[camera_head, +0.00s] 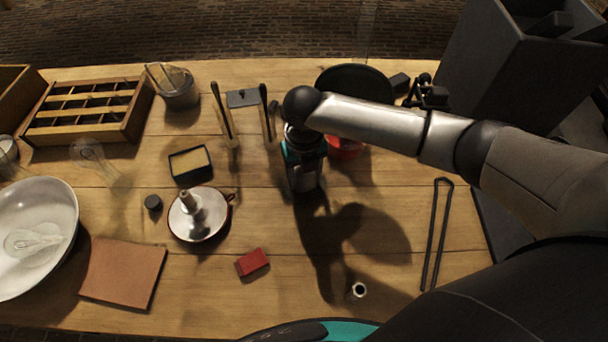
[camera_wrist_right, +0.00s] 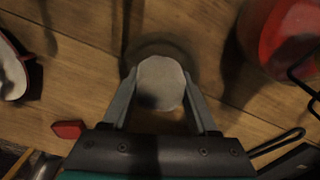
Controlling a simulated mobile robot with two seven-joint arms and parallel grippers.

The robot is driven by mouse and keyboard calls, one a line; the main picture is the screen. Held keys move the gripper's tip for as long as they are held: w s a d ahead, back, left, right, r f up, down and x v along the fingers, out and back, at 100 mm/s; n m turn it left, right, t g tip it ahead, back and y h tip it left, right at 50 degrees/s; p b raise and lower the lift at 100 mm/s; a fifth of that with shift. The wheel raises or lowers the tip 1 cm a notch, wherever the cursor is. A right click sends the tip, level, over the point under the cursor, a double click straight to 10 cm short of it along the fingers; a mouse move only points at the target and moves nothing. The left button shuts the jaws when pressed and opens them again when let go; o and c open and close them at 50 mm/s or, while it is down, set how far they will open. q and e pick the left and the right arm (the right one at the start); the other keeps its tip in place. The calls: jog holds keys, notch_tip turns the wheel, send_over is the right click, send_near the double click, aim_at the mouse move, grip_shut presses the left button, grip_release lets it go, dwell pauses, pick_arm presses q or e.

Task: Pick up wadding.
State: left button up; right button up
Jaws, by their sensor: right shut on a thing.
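The wadding (camera_wrist_right: 160,84) is a pale, roundish pad in the middle of the right wrist view. My right gripper (camera_wrist_right: 161,92) is shut on it, with one finger on each side. The pad covers part of a dark round shape on the wood, and I cannot tell how far it is above the table. In the head view my right gripper (camera_head: 305,188) points down over the middle of the table. The wadding cannot be made out there. My left gripper is not in view.
A red block (camera_head: 252,262), a candle holder (camera_head: 200,216) and a small sponge tray (camera_head: 190,165) lie left of the gripper. A red container (camera_head: 345,147) is close on its right. A black wire tool (camera_head: 437,230) lies farther right. The front middle is mostly bare wood.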

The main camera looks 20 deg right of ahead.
jog(key=c, duration=0.3)
notch_tip(320, 180, up, 20)
jog(key=p, duration=0.4)
dwell(0.4)
